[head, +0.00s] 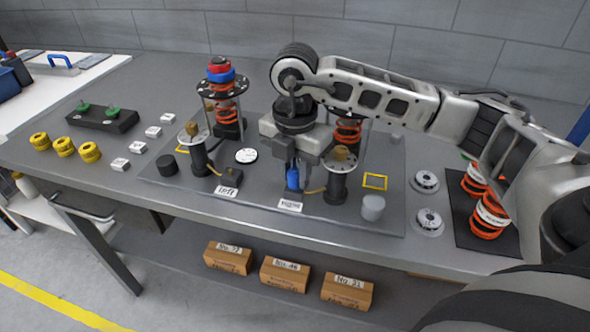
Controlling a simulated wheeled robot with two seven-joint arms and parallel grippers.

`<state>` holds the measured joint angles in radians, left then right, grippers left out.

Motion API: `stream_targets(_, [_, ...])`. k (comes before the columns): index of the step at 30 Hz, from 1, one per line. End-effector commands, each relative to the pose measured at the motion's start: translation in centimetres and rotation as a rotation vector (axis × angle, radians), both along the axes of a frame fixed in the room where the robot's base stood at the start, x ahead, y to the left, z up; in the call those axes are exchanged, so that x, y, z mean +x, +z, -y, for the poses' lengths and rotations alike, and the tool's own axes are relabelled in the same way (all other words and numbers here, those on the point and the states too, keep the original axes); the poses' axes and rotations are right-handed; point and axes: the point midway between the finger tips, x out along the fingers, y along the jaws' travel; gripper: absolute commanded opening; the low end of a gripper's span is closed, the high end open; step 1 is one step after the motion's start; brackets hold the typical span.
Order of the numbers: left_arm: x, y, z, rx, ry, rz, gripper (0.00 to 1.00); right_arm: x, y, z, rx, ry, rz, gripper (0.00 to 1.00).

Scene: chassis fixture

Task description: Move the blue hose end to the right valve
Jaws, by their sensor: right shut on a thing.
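My right gripper (292,182) points down over the fixture plate, shut on the blue hose end (293,179). The blue end is upright, just above a small label whose text I cannot read for sure. A brass-topped black post (338,176), which looks like the right valve, stands just right of the gripper, with a short tan hose (314,190) reaching its base. A similar brass-topped post (197,150) stands at the left, by a label reading LEFT (227,191). My gripper and arm hide part of the middle of the fixture. My left gripper is not in view.
Spring struts stand behind the posts, one with a red and blue top (221,73). A yellow square frame (375,181) and a grey cylinder (373,207) lie right of the right post. Yellow rings (64,147) and a black tray (102,121) sit at the left.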

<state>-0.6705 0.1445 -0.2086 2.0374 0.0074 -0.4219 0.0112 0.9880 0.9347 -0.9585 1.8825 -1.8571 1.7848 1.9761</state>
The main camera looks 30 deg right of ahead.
Motion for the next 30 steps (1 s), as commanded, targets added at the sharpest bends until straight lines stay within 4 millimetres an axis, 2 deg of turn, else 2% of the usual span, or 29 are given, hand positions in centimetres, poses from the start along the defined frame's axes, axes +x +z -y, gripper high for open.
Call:
stream_targets(13, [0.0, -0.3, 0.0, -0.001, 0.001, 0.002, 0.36, 0.0, -0.4, 0.0, 0.000, 0.000, 0.000, 0.00])
stream_targets(14, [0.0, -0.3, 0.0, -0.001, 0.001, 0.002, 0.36, 0.0, -0.3, 0.0, 0.000, 0.000, 0.000, 0.34])
stream_targets(15, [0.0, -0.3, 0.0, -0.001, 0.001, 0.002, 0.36, 0.0, -0.3, 0.0, 0.000, 0.000, 0.000, 0.45])
stream_targets(16, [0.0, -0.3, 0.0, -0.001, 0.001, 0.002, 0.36, 0.0, -0.3, 0.0, 0.000, 0.000, 0.000, 0.51])
stream_targets(25, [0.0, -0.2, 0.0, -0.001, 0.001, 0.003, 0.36, 0.0, -0.2, 0.0, 0.000, 0.000, 0.000, 0.51])
stream_targets(30, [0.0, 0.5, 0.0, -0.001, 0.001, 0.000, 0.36, 0.0, 1.0, 0.0, 0.000, 0.000, 0.000, 0.51])
